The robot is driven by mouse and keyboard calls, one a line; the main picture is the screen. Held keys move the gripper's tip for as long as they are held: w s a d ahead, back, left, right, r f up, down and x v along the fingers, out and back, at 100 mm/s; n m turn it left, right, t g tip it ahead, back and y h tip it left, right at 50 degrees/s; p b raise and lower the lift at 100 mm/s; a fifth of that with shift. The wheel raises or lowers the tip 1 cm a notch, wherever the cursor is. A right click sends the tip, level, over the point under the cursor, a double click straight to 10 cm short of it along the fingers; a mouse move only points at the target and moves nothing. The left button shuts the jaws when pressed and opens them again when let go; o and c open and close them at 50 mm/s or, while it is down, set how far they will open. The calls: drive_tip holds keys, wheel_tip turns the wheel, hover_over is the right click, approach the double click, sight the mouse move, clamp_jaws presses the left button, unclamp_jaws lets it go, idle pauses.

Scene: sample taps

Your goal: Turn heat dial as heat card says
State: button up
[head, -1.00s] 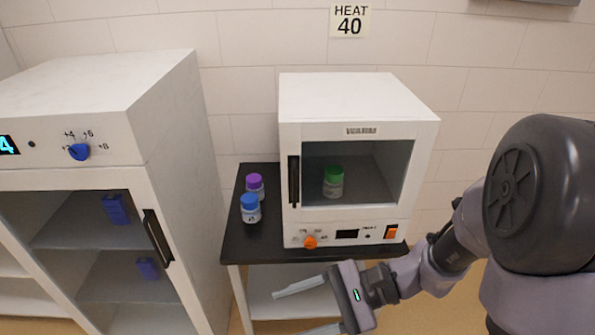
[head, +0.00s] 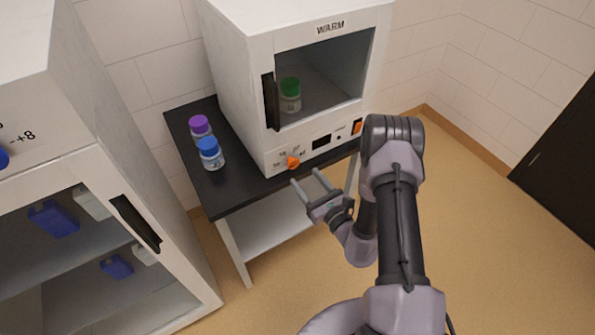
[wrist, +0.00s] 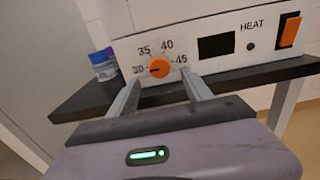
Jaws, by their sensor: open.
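The orange heat dial (head: 293,162) is on the lower front panel of the white WARM cabinet (head: 240,75). In the wrist view the dial (wrist: 159,67) has marks 30, 35, 40 and 45 around it, and its dark pointer line lies toward 30. My gripper (head: 305,177) is open and empty, just in front of and below the dial. In the wrist view my gripper's fingers (wrist: 160,80) stand on either side of the dial, and I cannot tell whether they touch it. The heat card is not in view now; the earlier head frame shows it reading HEAT 40.
A dark display (wrist: 215,46) and an orange switch (wrist: 290,30) sit right of the dial. Blue-capped (head: 210,154) and purple-capped (head: 200,128) bottles stand on the black tabletop (head: 232,193) to the left. A green-capped bottle (head: 290,95) is inside the cabinet.

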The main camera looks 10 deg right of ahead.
sight(294, 165)
drive_tip(key=x, duration=0.5)
drive_tip(key=shift+w+a+b, duration=0.2)
drive_tip(key=shift+w+b, duration=0.1)
drive_tip(key=shift+b, duration=0.05)
clamp_jaws()
